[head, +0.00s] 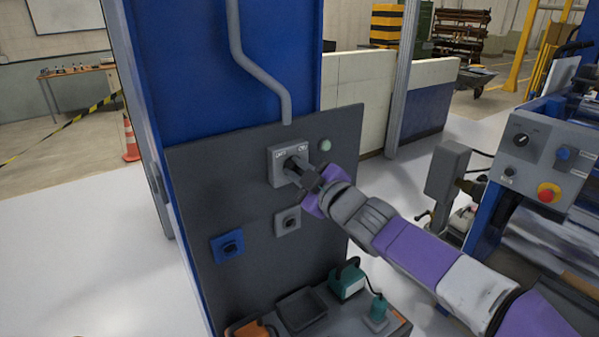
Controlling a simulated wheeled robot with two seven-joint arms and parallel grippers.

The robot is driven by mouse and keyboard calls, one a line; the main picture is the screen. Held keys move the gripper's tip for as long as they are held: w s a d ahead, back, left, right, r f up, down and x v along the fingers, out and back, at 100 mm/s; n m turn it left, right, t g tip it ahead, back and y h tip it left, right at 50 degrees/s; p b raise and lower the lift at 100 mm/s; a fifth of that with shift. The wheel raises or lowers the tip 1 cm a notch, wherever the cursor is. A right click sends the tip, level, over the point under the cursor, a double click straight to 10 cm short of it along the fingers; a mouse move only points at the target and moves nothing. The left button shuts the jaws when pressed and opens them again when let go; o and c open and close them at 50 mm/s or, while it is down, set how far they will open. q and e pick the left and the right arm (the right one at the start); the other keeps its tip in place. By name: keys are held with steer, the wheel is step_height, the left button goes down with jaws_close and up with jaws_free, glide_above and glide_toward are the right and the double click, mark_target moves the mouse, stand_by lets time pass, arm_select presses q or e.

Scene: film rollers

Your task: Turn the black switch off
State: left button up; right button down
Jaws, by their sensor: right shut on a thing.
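The black switch (295,162) is a dark knob on a grey box (275,168) high on the dark grey panel. Two small white labels show above the knob. My right gripper (300,168) reaches the box from the lower right and is shut on the knob, which it partly covers. The knob's exact angle is hard to make out behind the fingers. My left gripper is not in the head view.
Lower on the panel (205,185) are a blue box (218,248) and a smaller grey box (279,222), each with a dark knob. A pale green button (325,145) sits right of the switch. Below is a shelf with a black tray (301,309) and a green tool (347,279).

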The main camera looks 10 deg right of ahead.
steer(key=shift+r, duration=0.15)
steer(key=c, duration=1)
jaws_free()
steer(key=shift+w, duration=0.1)
steer(key=shift+c, duration=0.2)
steer(key=p+v, duration=0.2)
steer(key=v, duration=0.5)
steer(key=shift+s, duration=0.3)
